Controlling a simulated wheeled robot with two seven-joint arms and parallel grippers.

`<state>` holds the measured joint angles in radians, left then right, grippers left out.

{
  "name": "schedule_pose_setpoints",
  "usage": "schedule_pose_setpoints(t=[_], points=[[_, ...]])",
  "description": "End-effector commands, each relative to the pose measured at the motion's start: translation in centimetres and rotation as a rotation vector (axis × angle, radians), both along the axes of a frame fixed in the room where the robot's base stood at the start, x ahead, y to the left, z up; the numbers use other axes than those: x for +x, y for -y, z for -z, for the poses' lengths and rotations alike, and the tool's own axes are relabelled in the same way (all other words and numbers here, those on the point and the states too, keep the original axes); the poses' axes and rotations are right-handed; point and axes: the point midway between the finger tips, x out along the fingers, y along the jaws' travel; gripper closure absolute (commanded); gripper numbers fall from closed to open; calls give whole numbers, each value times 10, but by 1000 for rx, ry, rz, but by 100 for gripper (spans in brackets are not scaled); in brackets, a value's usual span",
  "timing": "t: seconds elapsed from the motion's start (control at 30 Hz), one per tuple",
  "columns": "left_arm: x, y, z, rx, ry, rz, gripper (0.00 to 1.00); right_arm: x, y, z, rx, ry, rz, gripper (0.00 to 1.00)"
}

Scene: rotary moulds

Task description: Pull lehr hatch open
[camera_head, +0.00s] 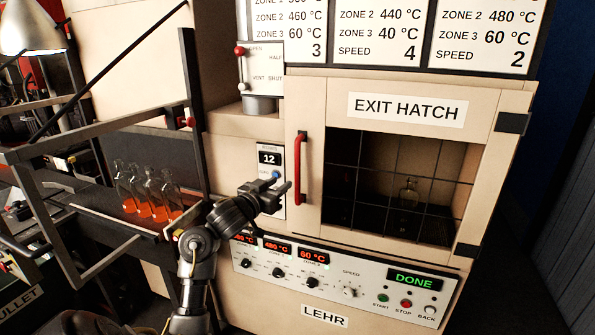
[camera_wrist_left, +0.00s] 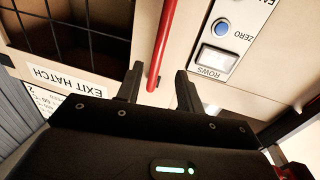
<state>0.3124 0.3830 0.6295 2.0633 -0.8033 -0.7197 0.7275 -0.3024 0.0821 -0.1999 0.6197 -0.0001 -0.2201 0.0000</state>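The lehr's exit hatch (camera_head: 312,150) is a cream door with a dark mesh window and a red vertical handle (camera_head: 299,168) on its left side. The hatch looks shut. My left gripper (camera_head: 285,194) is just left of the handle's lower part. In the left wrist view, which is upside down, my left gripper (camera_wrist_left: 160,84) is open, and the red handle (camera_wrist_left: 167,40) appears between its two fingers. I cannot tell whether either finger touches it. My right gripper is not in view.
A clear bottle (camera_head: 409,193) stands behind the mesh. The control panel (camera_head: 350,285) below reads DONE. Several orange-bottomed bottles (camera_head: 145,195) stand on the left, near dark frame bars (camera_head: 190,100). A red-knobbed lever (camera_head: 240,65) is above my left gripper.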

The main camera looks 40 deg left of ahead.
Motion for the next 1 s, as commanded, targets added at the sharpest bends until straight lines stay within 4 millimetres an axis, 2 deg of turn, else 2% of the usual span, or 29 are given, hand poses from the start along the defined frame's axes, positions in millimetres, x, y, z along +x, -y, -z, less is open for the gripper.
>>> schedule_pose_setpoints(t=[0.17,0.4,0.6,0.8,1.0], points=[[22,-2,-1,-6,2,3,63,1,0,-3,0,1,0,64],[67,-9,-2,-6,0,3,63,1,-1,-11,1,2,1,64],[94,-13,-1,-3,-1,2,63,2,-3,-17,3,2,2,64],[105,-14,1,-1,-2,1,63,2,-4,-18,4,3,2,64],[105,-14,1,0,-1,1,63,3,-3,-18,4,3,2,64]])
